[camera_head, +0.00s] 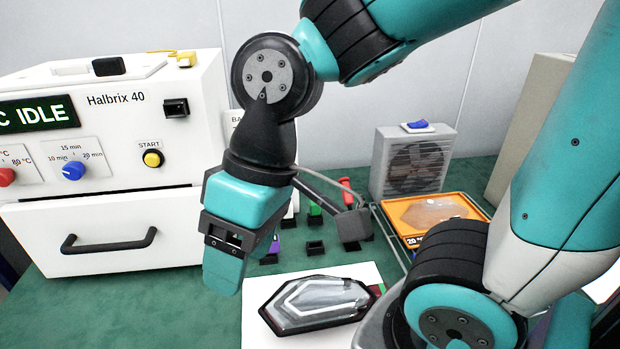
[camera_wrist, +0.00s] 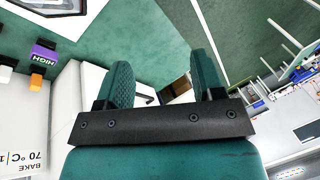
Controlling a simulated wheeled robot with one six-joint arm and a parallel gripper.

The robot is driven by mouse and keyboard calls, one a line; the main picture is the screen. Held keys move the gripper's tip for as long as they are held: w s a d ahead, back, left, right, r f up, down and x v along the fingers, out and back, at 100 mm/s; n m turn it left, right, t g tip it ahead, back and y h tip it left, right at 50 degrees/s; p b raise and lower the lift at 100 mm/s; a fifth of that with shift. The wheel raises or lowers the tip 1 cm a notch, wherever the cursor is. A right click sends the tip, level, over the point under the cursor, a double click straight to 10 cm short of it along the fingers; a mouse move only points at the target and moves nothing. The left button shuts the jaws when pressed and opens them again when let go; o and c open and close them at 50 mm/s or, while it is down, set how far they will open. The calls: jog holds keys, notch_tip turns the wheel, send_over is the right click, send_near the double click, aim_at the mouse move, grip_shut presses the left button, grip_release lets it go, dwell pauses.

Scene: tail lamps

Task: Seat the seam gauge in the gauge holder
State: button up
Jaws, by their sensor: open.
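My gripper (camera_head: 224,270) hangs in front of the white oven's right side, above the green bench. In the wrist view my gripper (camera_wrist: 161,76) has its two teal fingers apart, with nothing between them. I cannot tell for certain which thing is the seam gauge or the gauge holder. Small coloured pieces, including a green one (camera_head: 314,209) and a red one (camera_head: 347,186), stand near black sockets (camera_head: 316,247) behind my gripper. In the wrist view a purple block marked HIGH (camera_wrist: 43,54) shows at left. My wrist hides part of this group.
The white oven (camera_head: 115,199) reads IDLE and its drawer looks shut. A clear tail lamp (camera_head: 318,302) lies on a white mat (camera_head: 257,337). A fan box (camera_head: 411,166) and an orange tray (camera_head: 448,203) stand at right. Green bench (camera_head: 140,305) is bare at front left.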

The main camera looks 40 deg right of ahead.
jog(key=w+d+f+m+t+b, duration=0.1)
jog(key=w+d+f+m+b, duration=0.3)
jog(key=w+m, duration=0.35)
jog(key=w+d+f+m+b, duration=0.1)
jog(key=w+d+f+m, duration=0.2)
jog(key=w+d+m, duration=0.4)
jog(key=w+d+f+m+t+b, duration=0.2)
jog(key=w+d+f+m+b, duration=0.35)
jog(key=d+m, duration=0.85)
jog(key=w+a+f, duration=0.1)
jog(key=a+f, duration=0.1)
jog(key=f, duration=0.4)
jog(key=w+a+f+m, duration=0.1)
jog(key=a+f, duration=0.2)
jog(key=f, duration=0.2)
jog(key=w+a+f+m, duration=0.1)
jog(key=w+a+f, duration=0.1)
jog(key=f, duration=0.4)
jog(key=shift+w+a+f, duration=0.1)
jog(key=shift+a+f, duration=0.15)
jog(key=shift+f, duration=0.05)
grip_shut()
jog(key=shift+r, duration=0.1)
jog(key=shift+r, duration=0.1)
jog(key=shift+r+p, duration=0.75)
jog(key=shift+p, duration=0.3)
